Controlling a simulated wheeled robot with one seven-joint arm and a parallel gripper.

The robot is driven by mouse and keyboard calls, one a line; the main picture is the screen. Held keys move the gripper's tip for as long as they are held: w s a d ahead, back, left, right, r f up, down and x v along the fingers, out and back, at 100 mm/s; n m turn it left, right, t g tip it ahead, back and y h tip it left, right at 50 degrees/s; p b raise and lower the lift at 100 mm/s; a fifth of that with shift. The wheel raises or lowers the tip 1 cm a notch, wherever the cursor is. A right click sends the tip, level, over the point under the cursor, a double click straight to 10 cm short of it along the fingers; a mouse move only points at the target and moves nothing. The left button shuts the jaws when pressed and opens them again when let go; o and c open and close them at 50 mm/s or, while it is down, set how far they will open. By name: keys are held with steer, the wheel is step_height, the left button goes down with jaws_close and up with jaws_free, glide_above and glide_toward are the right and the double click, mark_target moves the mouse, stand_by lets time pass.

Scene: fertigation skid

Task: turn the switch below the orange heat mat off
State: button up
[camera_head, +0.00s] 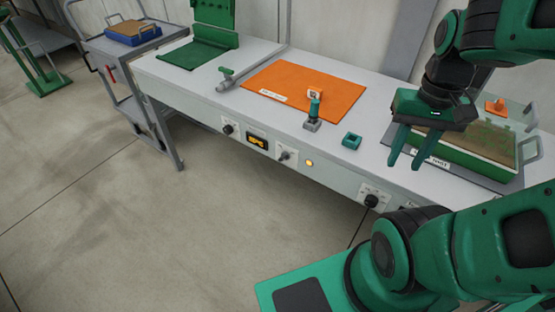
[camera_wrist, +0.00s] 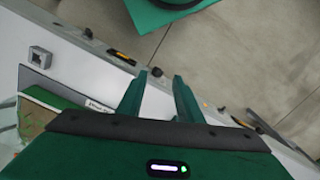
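The orange heat mat (camera_head: 305,89) lies flat on the bench top, with a small white label at its front left. On the bench's front panel below it is a small lever switch (camera_head: 286,155) on a pale plate, between a dark display (camera_head: 257,141) with yellow digits and a glowing amber lamp (camera_head: 309,162). The lever's exact setting is too small to tell. My gripper (camera_head: 405,166) is open and empty, above the bench's right part near the green tray, well right of the switch. Its two fingers show in the wrist view (camera_wrist: 160,77), apart with nothing between them.
A dark knob (camera_head: 228,129) sits left of the display and another black knob (camera_head: 371,200) further right. A teal-handled tool (camera_head: 314,110) and teal block (camera_head: 351,141) stand on the bench. A green tray (camera_head: 470,160) is at right. Floor before the panel is clear at left.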

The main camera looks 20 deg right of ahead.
steer(key=o, duration=0.4)
steer(key=shift+s+a+r, duration=0.1)
steer(key=shift+s+r, duration=0.1)
steer(key=shift+s, duration=0.2)
steer(key=shift+c, duration=0.2)
steer(key=n+t+h, duration=0.5)
steer(key=t+h, duration=0.6)
steer(key=h, duration=0.4)
glide_toward(283, 156)
steer(key=x, duration=0.7)
steer(key=c, duration=1.1)
